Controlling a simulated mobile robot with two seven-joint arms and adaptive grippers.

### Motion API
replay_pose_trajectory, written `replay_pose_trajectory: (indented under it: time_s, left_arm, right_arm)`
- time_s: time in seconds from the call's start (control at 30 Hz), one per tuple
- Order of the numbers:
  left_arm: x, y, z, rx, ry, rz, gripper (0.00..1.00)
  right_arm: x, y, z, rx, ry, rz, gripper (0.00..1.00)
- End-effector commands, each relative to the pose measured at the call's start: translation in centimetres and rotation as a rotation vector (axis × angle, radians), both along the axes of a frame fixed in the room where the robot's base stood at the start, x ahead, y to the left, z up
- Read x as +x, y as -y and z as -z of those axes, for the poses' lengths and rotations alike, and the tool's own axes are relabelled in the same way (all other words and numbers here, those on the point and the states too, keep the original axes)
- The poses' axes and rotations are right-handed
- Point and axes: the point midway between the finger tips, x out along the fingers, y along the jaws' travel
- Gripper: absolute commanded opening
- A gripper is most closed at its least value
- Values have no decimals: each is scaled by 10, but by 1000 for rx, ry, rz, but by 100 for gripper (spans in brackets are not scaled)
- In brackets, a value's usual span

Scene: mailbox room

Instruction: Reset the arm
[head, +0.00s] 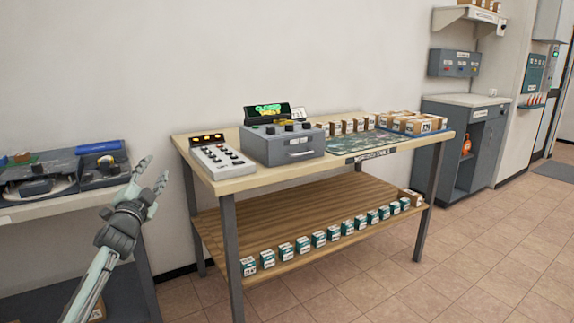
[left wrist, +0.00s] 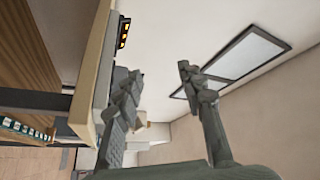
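My left gripper (head: 152,172) is raised at the left of the head view, in front of the gap between the left bench and the wooden table. Its two fingers are spread apart and nothing is between them. The left wrist view also shows the open fingers (left wrist: 160,82), with the wall and a framed panel (left wrist: 242,58) beyond. My left arm reaches up from the bottom left of the head view. My right gripper shows in neither view.
A wooden table (head: 203,177) holds a keypad device (head: 220,158), a grey box device (head: 290,145) and small cartons. Several boxes line its lower shelf (head: 290,215). A left bench (head: 40,210) carries trays. Tiled floor (head: 480,250) at the right is clear.

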Motion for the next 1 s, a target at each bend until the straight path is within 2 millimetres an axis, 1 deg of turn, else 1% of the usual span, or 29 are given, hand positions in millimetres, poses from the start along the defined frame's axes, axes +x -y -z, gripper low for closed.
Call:
replay_pose_trajectory:
  time_s: [0.03,0.07,0.1,0.17,0.2,0.27,0.3,0.43,0.5,0.57,0.6,0.67,0.7,0.77,0.8,0.87,0.9,0.97,1.0]
  left_arm:
    - [3,-18,21,-118,-82,-56,39]
    - [3,-27,35,-184,-129,-87,39]
    - [2,-38,53,-268,-191,-126,39]
    - [-1,-48,78,-379,-278,-179,39]
    - [-4,-53,95,-447,-332,-210,39]
    - [-11,-58,119,-540,-414,-254,39]
    - [-16,-59,135,-598,-468,-282,39]
    - [-39,-56,182,-770,-642,-367,39]
    - [-54,-50,215,-754,-677,-370,39]
    - [-65,-44,237,-751,-707,-374,39]
    - [-74,-41,253,-750,-727,-378,39]
    - [-89,-35,277,-748,-762,-384,39]
    - [-100,-32,294,-748,-786,-389,39]
    - [-119,-25,322,-746,-827,-398,39]
    - [-134,-20,341,-746,-857,-404,39]
    - [-160,-12,372,-745,-906,-413,39]
    - [-180,-7,394,-745,-941,-421,39]
    - [-213,2,426,-745,-997,-433,39]
    - [-235,8,446,-745,-1033,-441,39]
  right_arm:
    - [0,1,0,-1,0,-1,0]
    - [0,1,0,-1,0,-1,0]
    - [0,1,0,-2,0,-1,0]
    - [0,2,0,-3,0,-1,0]
    - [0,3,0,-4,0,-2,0]
    - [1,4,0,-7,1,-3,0]
    - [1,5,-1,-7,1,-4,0]
    - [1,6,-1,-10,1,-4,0]
    - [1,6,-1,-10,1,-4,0]
    - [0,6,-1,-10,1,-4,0]
    - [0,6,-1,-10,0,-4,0]
    - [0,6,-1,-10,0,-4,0]
    - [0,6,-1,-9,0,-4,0]
    - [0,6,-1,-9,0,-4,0]
    - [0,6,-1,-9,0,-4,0]
    - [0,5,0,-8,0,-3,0]
    - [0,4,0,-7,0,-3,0]
    - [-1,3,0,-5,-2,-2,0]
    - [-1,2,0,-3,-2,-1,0]
